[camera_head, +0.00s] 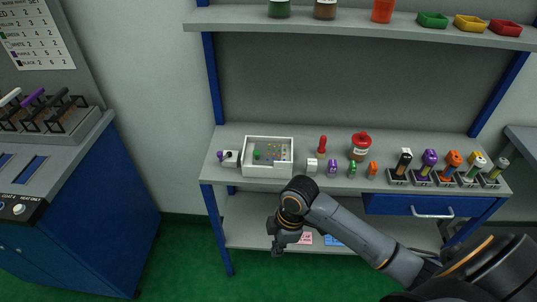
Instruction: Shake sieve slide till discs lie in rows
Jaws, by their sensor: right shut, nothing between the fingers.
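A white-rimmed tray (268,138) sits on the grey bench at its left part. Small coloured discs and a larger green piece lie inside it; they are too small to make out whether they form rows. A small white block with a purple knob (228,158) stands at the tray's left side. My right gripper (277,248) hangs in front of the bench, below and apart from the tray, shut and empty. My right arm comes in from the lower right. My left gripper is out of view.
On the bench stand a red bottle (322,146), a red-lidded jar (360,146), small coloured pieces, and several bottles in holders (447,168) at right. A drawer (430,207) is closed below. A blue cabinet (85,215) stands at left; green floor lies between.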

